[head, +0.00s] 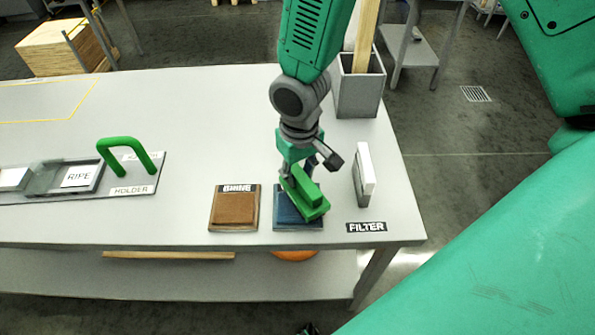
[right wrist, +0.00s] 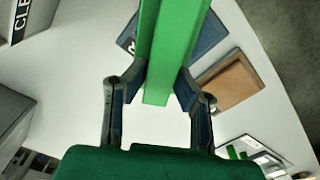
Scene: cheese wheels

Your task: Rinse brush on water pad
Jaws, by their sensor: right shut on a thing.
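My right gripper (head: 303,166) is shut on a green brush (head: 306,196), which is tilted in the head view. In the right wrist view, the brush (right wrist: 172,45) runs up between the two fingers. The brush is over the dark blue pad (head: 284,216) near the table's front edge and hides much of it. I cannot tell whether the brush touches the pad. The blue pad also shows in the right wrist view (right wrist: 208,36). The blue pad's label is hidden in the head view. My left gripper is not in view.
A brown pad (head: 234,209) labelled BRINE lies left of the blue pad. A white upright block (head: 366,168) stands to the right, behind a FILTER label (head: 366,227). A grey bin (head: 359,95) stands at the back. A holder board (head: 140,190) with a green handle (head: 127,146) lies left.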

